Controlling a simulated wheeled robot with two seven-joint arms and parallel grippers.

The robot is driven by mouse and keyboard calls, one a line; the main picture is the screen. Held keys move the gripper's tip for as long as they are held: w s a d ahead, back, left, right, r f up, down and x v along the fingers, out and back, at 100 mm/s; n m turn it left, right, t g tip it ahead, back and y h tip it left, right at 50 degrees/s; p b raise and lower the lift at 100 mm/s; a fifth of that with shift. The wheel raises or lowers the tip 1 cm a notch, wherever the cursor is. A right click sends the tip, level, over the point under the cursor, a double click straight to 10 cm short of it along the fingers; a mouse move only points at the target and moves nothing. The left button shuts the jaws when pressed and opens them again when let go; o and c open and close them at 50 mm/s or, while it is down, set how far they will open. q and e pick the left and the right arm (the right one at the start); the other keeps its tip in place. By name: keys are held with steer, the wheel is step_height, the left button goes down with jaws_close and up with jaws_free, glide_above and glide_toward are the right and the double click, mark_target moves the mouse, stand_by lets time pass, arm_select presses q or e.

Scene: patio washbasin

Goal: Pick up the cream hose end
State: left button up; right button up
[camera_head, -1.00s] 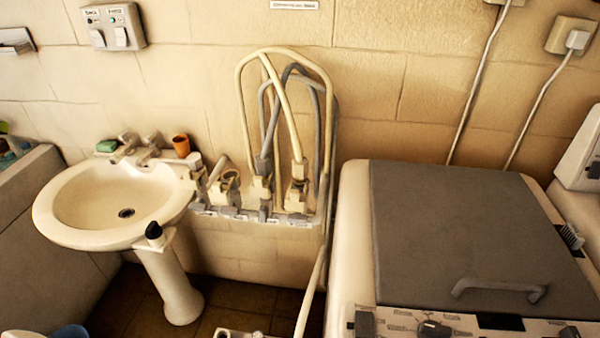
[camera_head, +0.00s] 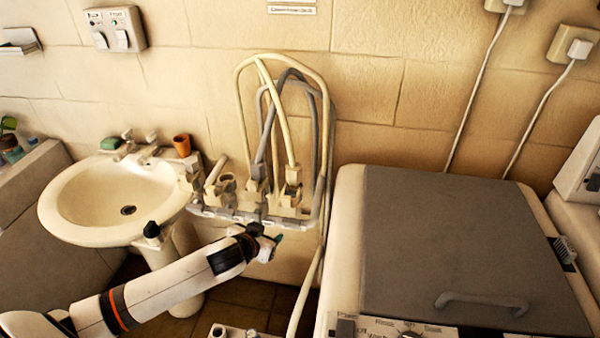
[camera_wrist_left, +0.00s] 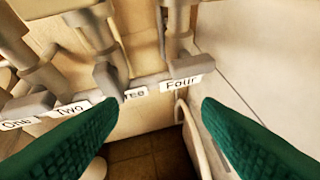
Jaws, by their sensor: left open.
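The cream hose (camera_head: 281,115) loops up against the wall, and its cream end (camera_head: 292,175) sits upright in the rightmost holder of the wall rack (camera_head: 235,213). The grey hose end (camera_head: 258,172) sits in the holder just left of it. My left gripper (camera_head: 268,243) is below the rack, apart from the hose ends. In the left wrist view, its green fingers (camera_wrist_left: 160,115) are open and empty. The rack labels One, Two, Three (partly hidden by a finger) and Four (camera_wrist_left: 182,84) show beyond them. My right gripper is not in view.
The washbasin (camera_head: 75,232) stands left of the rack, with an orange cup (camera_head: 182,145) on its back rim. A cream machine with a grey lid (camera_head: 450,240) stands close on the right. A pale pipe (camera_head: 303,295) runs down between rack and machine.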

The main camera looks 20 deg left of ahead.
arm_select(q)
steer(key=shift+t+h, duration=0.4)
steer(key=shift+t, duration=0.3)
steer(key=d+r, duration=0.1)
steer(key=r, duration=0.2)
steer(key=d+r, duration=0.1)
steer(key=r, duration=0.3)
steer(key=d+r, duration=0.1)
steer(key=r, duration=0.2)
steer(key=shift+s+d+r, duration=0.15)
steer(key=shift+d+r, duration=0.05)
steer(key=shift+d, duration=0.15)
steer(key=t, duration=0.1)
glide_toward(290, 175)
steer(key=p+x, duration=0.3)
steer(key=x, duration=0.3)
steer(key=shift+w+d+f, duration=0.1)
steer(key=shift+w+f, duration=0.15)
steer(key=shift+w+p, duration=0.3)
steer(key=shift+w, duration=0.1)
steer(key=p+x, duration=0.1)
steer(key=x, duration=0.3)
steer(key=shift+p, duration=0.4)
steer(key=shift+w+f, duration=0.15)
steer(key=shift+w, duration=0.1)
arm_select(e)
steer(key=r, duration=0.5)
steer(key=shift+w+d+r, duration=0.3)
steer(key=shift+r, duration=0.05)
